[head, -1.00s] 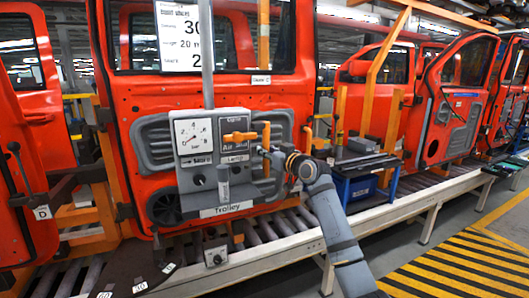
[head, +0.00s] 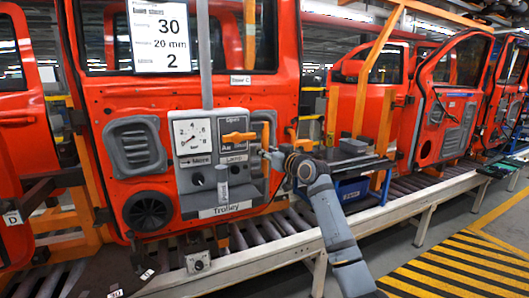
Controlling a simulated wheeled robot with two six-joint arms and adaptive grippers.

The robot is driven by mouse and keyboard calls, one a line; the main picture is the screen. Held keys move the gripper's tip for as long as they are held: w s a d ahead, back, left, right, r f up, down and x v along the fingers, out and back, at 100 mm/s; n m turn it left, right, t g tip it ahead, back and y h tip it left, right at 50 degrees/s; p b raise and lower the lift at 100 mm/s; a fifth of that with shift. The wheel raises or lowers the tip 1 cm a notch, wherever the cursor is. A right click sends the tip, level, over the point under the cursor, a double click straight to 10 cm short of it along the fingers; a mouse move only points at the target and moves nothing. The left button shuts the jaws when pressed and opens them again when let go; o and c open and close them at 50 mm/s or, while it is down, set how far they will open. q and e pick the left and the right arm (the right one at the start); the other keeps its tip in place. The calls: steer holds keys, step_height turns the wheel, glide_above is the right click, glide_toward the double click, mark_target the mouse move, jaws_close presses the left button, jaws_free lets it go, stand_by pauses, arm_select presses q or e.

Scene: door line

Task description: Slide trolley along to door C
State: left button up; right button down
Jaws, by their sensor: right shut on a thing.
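The trolley (head: 187,180) is a grey panel with a round gauge, a lever, a knob and a "Trolley" label. It hangs from a grey pole (head: 206,60) in front of a large orange-red door (head: 120,100). My left gripper is not in view.
A roller conveyor (head: 290,225) runs below. A blue bench with a dark top (head: 352,188) stands right of my right arm, near an orange frame (head: 383,122). More red doors (head: 450,100) stand at right. A "D" tag (head: 12,218) is at far left. Striped floor (head: 450,265) is clear.

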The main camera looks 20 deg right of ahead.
steer(key=shift+f, duration=0.35)
steer(key=c, duration=1.4)
jaws_free()
steer(key=shift+o, duration=1.2)
steer(key=shift+s+d+r, duration=0.1)
steer(key=shift+d+r, duration=0.05)
steer(key=shift+r, duration=0.15)
steer(key=v, duration=1.2)
